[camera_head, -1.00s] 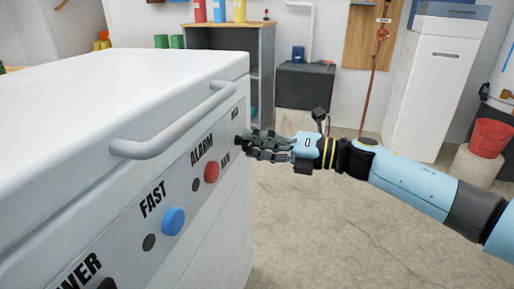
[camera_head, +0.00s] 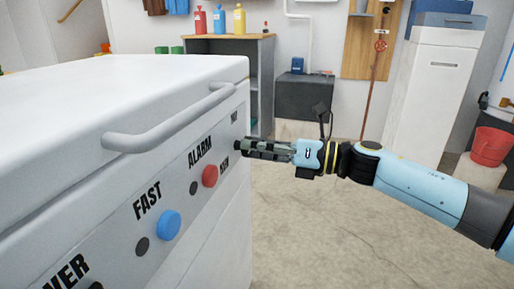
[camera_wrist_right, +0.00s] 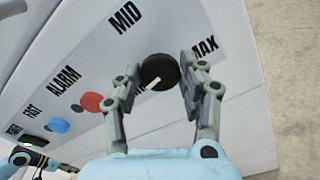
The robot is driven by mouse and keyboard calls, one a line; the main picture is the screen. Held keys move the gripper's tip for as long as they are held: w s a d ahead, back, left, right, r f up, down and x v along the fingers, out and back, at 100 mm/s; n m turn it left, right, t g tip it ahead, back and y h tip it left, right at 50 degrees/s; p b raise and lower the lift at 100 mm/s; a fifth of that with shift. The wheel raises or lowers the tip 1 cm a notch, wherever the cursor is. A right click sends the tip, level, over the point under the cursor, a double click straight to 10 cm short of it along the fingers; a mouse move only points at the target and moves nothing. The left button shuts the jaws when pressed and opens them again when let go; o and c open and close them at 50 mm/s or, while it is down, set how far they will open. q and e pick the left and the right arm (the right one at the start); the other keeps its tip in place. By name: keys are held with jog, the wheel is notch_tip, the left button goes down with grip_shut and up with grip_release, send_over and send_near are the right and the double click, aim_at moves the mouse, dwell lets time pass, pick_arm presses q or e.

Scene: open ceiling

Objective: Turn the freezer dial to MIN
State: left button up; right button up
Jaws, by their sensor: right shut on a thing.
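The freezer dial (camera_wrist_right: 160,70) is a round black knob with a white mark, on the panel of the white freezer (camera_head: 120,85). In the right wrist view its mark points down-left, towards a partly hidden label by the left finger. MID (camera_wrist_right: 125,17) and MAX (camera_wrist_right: 204,46) are readable. My right gripper (camera_wrist_right: 162,75) is shut on the dial, one finger on each side. In the head view this gripper (camera_head: 243,147) reaches the panel's far end, and its fingers largely hide the dial. My left gripper (camera_wrist_right: 62,165) shows small in the wrist view's lower-left corner; its fingers are unclear.
A red ALARM button (camera_head: 210,176) and a blue FAST button (camera_head: 168,225) stick out beside the dial. A grey handle bar (camera_head: 165,130) juts out above the panel. Open concrete floor (camera_head: 340,225) lies right of the freezer. Shelves (camera_head: 262,75) stand behind.

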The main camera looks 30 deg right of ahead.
jog(key=shift+f, duration=0.15)
jog(key=o, duration=1.2)
jog(key=shift+c, duration=0.2)
jog(key=v, duration=1.2)
